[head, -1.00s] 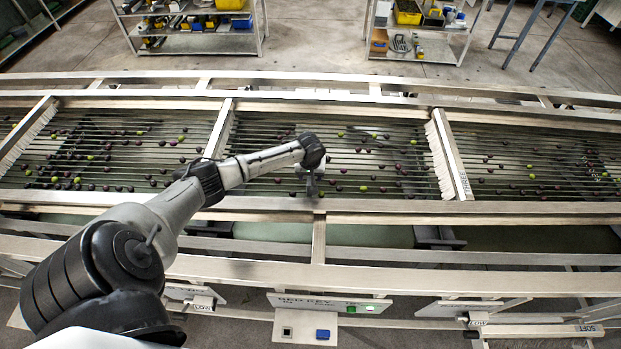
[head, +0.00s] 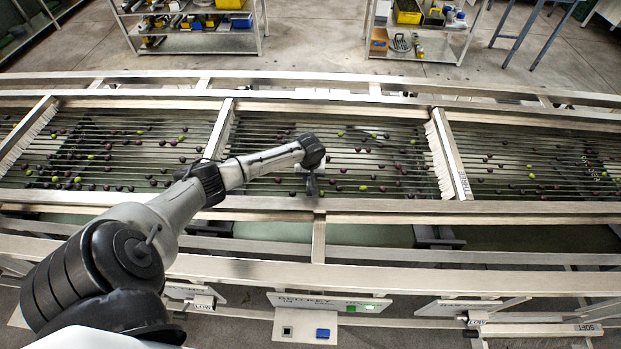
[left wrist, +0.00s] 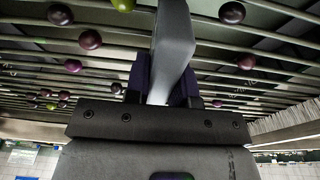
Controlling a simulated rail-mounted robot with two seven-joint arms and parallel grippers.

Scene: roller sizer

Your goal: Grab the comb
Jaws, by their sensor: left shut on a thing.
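My left gripper (head: 311,188) hangs over the middle roller bed (head: 265,160), near its front rail. In the left wrist view, its dark purple fingers (left wrist: 163,85) are shut on a smooth, pale grey bar-like piece, which I take to be the comb (left wrist: 173,45). It runs away from the fingers towards the rollers. No teeth show, and its far end is out of the picture. In the head view the comb is too small to tell apart from the gripper. I cannot tell whether it touches the rollers. My right gripper is not in view.
Purple and green olives lie scattered on the rollers. White brush strips (head: 438,158) and crossbars divide the beds. The front rail (head: 400,206) lies close to my gripper. A control panel (head: 330,301) is at the front; shelves (head: 195,42) stand behind on open floor.

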